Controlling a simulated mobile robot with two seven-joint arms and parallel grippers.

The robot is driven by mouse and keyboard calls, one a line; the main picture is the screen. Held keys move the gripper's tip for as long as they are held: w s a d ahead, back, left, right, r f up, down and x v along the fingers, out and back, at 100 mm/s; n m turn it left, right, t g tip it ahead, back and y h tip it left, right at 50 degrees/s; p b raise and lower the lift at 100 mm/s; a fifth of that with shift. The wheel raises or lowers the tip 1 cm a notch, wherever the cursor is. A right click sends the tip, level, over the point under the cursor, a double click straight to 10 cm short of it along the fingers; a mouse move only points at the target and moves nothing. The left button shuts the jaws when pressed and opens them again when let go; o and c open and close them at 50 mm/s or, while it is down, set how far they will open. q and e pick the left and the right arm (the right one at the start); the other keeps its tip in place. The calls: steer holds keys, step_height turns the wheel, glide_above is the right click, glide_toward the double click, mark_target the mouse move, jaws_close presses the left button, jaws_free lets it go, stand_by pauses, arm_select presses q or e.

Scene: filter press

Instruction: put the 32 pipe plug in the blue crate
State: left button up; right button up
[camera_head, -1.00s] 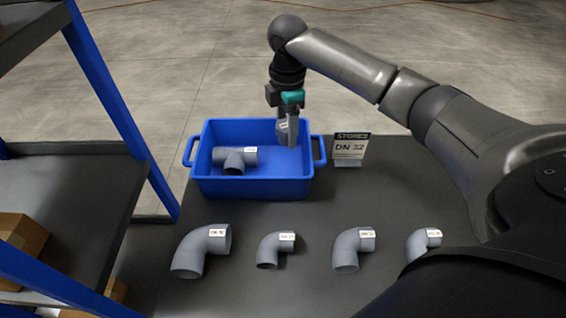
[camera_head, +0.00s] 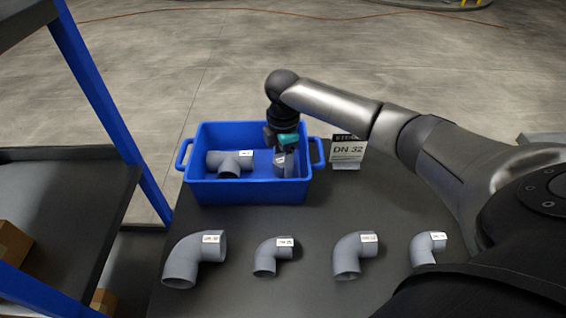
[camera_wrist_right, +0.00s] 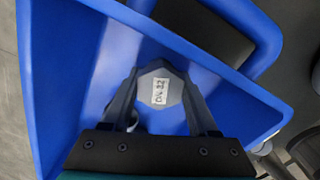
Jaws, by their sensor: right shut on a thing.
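The blue crate (camera_head: 248,190) stands on the dark table, with a grey tee fitting (camera_head: 228,163) lying in its left half. My right gripper (camera_head: 285,165) is down inside the right half of the crate. It is shut on the grey pipe plug (camera_wrist_right: 160,92), whose white label reads DN 32 in the right wrist view. The plug sits between the two fingers, over the blue crate floor. I cannot tell whether it touches the floor. The crate walls (camera_wrist_right: 50,70) also show around it in the right wrist view. My left gripper is not in view.
A STORES DN 32 sign (camera_head: 347,151) stands right of the crate. Several grey elbows, such as the large left one (camera_head: 195,258), lie in a row in front. A blue-framed shelf (camera_head: 110,115) with cardboard boxes is at the left.

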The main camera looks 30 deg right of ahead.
steer(key=shift+f, duration=0.1)
steer(key=o, duration=1.3)
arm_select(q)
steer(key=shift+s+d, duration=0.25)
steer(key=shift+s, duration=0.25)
arm_select(e)
steer(key=shift+o, duration=0.5)
steer(key=shift+r, duration=0.45)
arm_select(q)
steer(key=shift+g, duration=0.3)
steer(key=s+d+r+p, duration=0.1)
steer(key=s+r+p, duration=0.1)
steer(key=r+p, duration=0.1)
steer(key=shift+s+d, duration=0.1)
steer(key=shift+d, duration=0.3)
arm_select(e)
step_height(320, 180, up, 11)
steer(key=shift+r, duration=0.2)
